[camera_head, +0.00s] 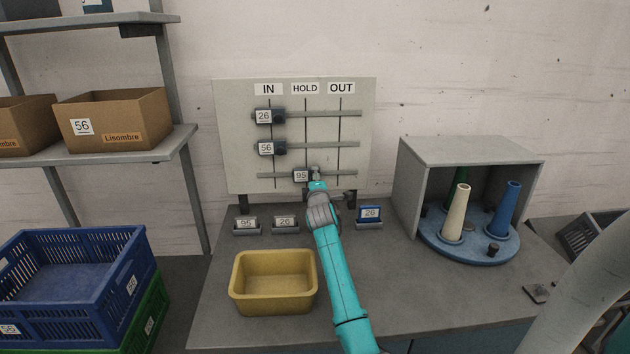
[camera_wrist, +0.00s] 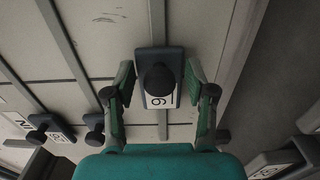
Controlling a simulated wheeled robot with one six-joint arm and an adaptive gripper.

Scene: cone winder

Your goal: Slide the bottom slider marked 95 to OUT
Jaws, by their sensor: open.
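The bottom slider marked 95 (camera_head: 301,175) sits on the lowest rail of the grey board, at the HOLD line. In the wrist view its dark body with a round knob and white label (camera_wrist: 159,90) is in the middle, label partly hidden by the knob. My gripper (camera_head: 317,176) is in front of this slider. In the wrist view its two fingers (camera_wrist: 159,84) are open on either side of the slider, with a visible gap on both sides. The OUT sign (camera_head: 341,88) heads the right-hand vertical line; the lowest rail runs on past that line.
Slider 26 (camera_head: 264,116) and slider 56 (camera_head: 266,148) sit at IN on the rails above. The lowest rail looks clear towards OUT.

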